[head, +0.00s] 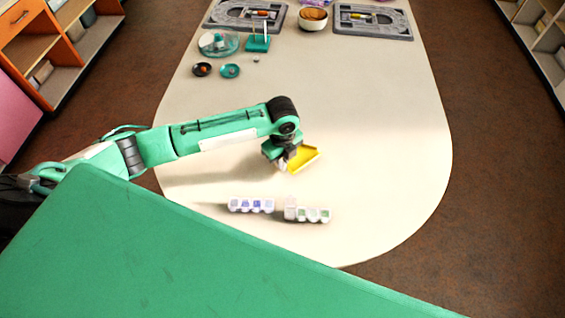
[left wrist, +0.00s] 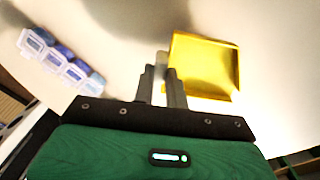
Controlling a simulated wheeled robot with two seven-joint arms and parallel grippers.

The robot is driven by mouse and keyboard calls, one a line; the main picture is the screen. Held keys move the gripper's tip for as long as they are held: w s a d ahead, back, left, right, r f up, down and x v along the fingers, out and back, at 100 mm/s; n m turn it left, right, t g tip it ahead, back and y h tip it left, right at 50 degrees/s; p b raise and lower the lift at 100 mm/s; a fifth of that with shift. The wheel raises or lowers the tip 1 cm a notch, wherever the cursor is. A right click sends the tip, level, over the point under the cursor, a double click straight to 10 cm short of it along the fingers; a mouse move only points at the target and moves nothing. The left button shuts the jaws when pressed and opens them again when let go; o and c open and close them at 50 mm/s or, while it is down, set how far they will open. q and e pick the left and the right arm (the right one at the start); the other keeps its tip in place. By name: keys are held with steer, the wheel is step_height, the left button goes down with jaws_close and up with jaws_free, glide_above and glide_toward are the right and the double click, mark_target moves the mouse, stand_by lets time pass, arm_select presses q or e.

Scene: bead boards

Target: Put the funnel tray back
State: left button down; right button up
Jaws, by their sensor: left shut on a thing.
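The funnel tray (head: 306,157) is a yellow, shallow piece with a raised rim, in the middle of the table in the head view. It also shows in the left wrist view (left wrist: 207,66), right of the fingers. My left gripper (head: 287,159) is shut on the funnel tray at its edge; its fingers also show in the left wrist view (left wrist: 161,88). The tray looks tilted, and I cannot tell how far it is above the table. The gripper hides part of its near edge. My right gripper is not in view.
Two lidded bead boxes, one blue-violet (head: 250,205) and one with green (head: 312,214), stand near the table's front. Grey boards (head: 372,22), a wooden bowl (head: 313,19), a teal stand (head: 258,43) and small dishes (head: 230,71) are at the back. The table's right side is clear.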

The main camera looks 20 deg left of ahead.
arm_select(q)
step_height(320, 180, down, 3)
steer(key=shift+r, duration=0.1)
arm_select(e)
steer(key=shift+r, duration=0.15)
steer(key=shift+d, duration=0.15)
arm_select(q)
steer(key=c, duration=1.4)
jaws_free()
steer(key=shift+c, duration=0.2)
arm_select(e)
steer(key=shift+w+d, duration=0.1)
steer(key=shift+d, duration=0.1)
arm_select(q)
step_height(320, 180, up, 12)
steer(key=shift+b, duration=0.45)
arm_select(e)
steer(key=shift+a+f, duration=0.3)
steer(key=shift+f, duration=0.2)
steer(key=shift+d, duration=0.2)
